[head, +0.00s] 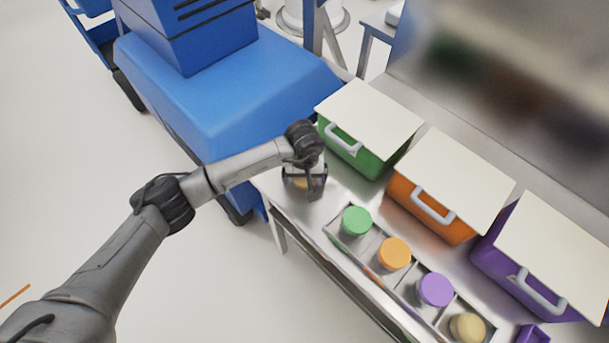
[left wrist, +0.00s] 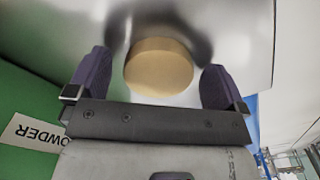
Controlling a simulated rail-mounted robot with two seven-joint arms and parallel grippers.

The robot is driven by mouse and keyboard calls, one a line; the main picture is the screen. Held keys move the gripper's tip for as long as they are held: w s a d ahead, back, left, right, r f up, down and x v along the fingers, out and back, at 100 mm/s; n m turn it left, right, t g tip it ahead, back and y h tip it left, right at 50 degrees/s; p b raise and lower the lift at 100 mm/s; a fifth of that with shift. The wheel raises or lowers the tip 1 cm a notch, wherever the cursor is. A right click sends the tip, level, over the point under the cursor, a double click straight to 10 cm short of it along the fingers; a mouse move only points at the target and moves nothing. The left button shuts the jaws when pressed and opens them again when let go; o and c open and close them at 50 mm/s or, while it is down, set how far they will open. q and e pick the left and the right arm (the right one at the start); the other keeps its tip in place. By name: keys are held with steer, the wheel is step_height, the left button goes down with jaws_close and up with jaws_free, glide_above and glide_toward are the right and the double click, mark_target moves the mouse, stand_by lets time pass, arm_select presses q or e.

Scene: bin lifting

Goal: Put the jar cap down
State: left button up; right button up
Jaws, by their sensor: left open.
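The jar cap is a round tan disc (left wrist: 158,68) on the shiny metal table in the left wrist view. It lies between the two fingers of my left gripper (left wrist: 158,85), with a gap on each side. In the head view, my left gripper (head: 304,184) is over the table's left end, and part of the tan cap (head: 297,183) shows beneath it. The gripper is open and not holding the cap. My right gripper is not in view.
A divided tray (head: 336,236) holds several jars with green, orange, purple and tan tops. Behind it stand green (head: 362,157), orange (head: 412,213) and purple (head: 502,262) bins with white lids. A blue machine (head: 220,95) stands beyond the table's left end.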

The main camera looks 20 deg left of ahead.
arm_select(q)
step_height(320, 180, up, 12)
steer(key=shift+r, duration=0.15)
stand_by(0.4)
stand_by(0.5)
